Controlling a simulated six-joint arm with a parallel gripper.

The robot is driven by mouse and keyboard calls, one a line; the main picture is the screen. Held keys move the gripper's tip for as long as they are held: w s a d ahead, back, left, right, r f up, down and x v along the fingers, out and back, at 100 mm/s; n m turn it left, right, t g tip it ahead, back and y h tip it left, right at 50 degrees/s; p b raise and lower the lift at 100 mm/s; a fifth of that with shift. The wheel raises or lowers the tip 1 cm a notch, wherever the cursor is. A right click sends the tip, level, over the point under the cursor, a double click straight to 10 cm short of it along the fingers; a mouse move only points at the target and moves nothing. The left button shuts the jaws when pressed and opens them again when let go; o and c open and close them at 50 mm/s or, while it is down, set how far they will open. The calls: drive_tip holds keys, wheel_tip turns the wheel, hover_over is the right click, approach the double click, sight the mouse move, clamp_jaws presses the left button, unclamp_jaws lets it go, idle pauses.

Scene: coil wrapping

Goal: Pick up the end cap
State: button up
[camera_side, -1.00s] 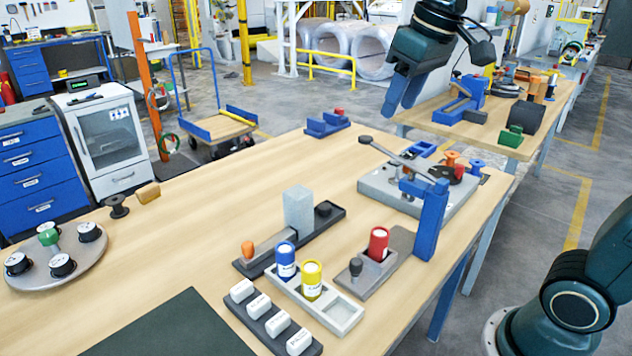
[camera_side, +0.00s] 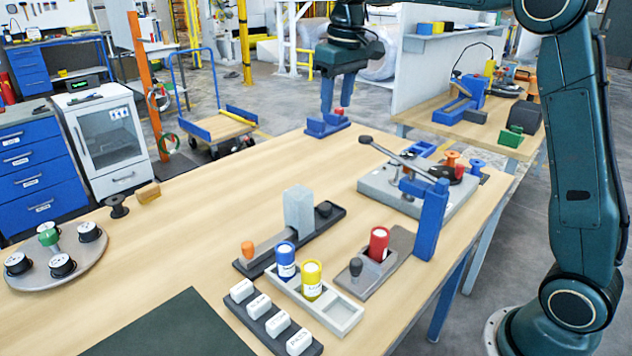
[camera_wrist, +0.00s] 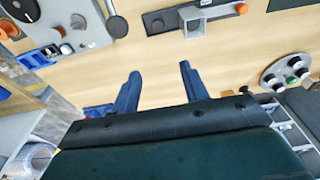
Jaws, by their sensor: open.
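No part is marked as the end cap. A small red piece (camera_side: 339,112) on the blue holder (camera_side: 322,125) at the far table edge may be it, but it is too small to tell. My gripper (camera_side: 336,106) points down with its blue fingers apart, over or just behind that holder in the side view. One finger partly overlaps the holder, so I cannot tell whether they touch. In the wrist view the open fingers (camera_wrist: 159,70) have nothing between them but bare wood. There a blue part (camera_wrist: 97,110) shows beside the left finger, partly hidden by my gripper.
A grey fixture (camera_side: 372,188) with a long lever stands right of centre, beside a blue upright (camera_side: 431,220). A grey block on a dark base (camera_side: 335,213), a tray (camera_side: 343,313) with blue and yellow cylinders and a round spool plate (camera_side: 80,270) occupy the front. The table's middle is largely clear.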

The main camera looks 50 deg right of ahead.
wheel_tip(320, 180, down, 13)
drive_tip(key=w, duration=0.1)
drive_tip(key=shift+w+d+f, duration=0.15)
drive_tip(key=shift+d+f, duration=0.05)
idle(0.4)
drive_tip(key=shift+f, duration=0.1)
hover_over(324, 206)
drive_tip(key=shift+s+f, duration=0.2)
drive_tip(key=shift+f, duration=1.9)
drive_tip(key=shift+s+f, duration=0.2)
drive_tip(key=shift+f, duration=1.85)
drive_tip(key=shift+d, duration=0.1)
drive_tip(key=shift+w+f, duration=0.2)
drive_tip(key=shift+f, duration=1.1)
drive_tip(key=shift+w+f, duration=0.15)
drive_tip(key=shift+f, duration=1.1)
